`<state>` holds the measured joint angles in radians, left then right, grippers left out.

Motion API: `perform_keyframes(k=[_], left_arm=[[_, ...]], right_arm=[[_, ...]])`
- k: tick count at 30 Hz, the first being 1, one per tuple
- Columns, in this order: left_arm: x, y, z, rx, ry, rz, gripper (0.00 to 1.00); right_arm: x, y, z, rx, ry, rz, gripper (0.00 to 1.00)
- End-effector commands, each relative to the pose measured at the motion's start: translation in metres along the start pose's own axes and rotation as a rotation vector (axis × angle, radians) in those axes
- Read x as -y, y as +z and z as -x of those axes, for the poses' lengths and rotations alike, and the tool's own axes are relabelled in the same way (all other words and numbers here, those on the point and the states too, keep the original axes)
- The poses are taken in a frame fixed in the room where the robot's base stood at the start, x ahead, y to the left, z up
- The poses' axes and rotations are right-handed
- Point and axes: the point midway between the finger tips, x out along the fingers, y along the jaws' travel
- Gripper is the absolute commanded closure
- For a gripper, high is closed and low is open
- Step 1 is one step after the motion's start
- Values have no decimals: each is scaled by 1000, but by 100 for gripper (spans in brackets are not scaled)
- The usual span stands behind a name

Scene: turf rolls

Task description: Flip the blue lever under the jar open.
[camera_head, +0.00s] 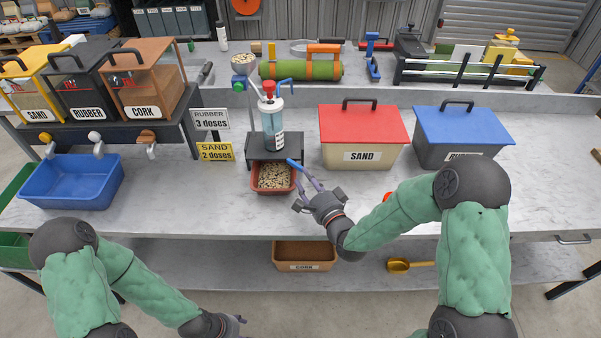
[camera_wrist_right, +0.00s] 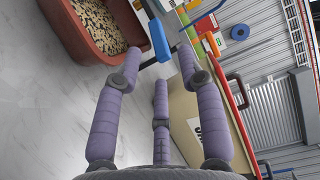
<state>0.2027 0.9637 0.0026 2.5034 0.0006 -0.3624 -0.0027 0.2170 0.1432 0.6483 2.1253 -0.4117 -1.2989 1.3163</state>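The blue lever (camera_head: 294,164) sticks out to the right from under the clear jar (camera_head: 271,128), which has a red top and stands on a black stand (camera_head: 257,150). The lever's blue end also shows in the right wrist view (camera_wrist_right: 158,40). My right gripper (camera_head: 309,186) is just right of and in front of the lever. In the wrist view its fingers are spread, with the blue end just beyond and between the tips; I cannot tell if they touch. My left gripper (camera_head: 235,322) is low at the bottom edge, too small to read.
A red tray of grains (camera_head: 254,186) sits under the stand. A red-lidded SAND box (camera_head: 362,157) and a blue-lidded box (camera_head: 463,125) stand to the right. A blue bin (camera_head: 70,183) is at left. The bench front between is mostly clear.

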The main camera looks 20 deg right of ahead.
Motion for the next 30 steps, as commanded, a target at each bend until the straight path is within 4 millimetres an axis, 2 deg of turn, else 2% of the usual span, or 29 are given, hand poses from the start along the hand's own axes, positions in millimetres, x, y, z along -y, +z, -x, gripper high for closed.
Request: perform_keyframes(k=[3, 9, 20, 23, 24, 25, 30], left_arm=[[2, 0, -5, 0, 0, 0, 44], [3, 0, -9, 0, 0, 0, 44], [3, 0, -9, 0, 0, 0, 44], [3, 0, -9, 0, 0, 0, 44], [3, 0, -9, 0, 0, 0, 44], [3, 0, -9, 0, 0, 0, 44], [3, 0, -9, 0, 0, 0, 44]], right_arm=[[-1, 1, -19, 1, -1, -1, 61], [0, 0, -37, 0, -1, 0, 61], [0, 0, -42, 0, 0, 0, 61], [0, 0, -42, 0, 0, 0, 86], [0, 0, -42, 0, 0, 0, 98], [0, 0, -42, 0, 0, 0, 100], [2, 0, -42, 0, -4, 1, 100]])
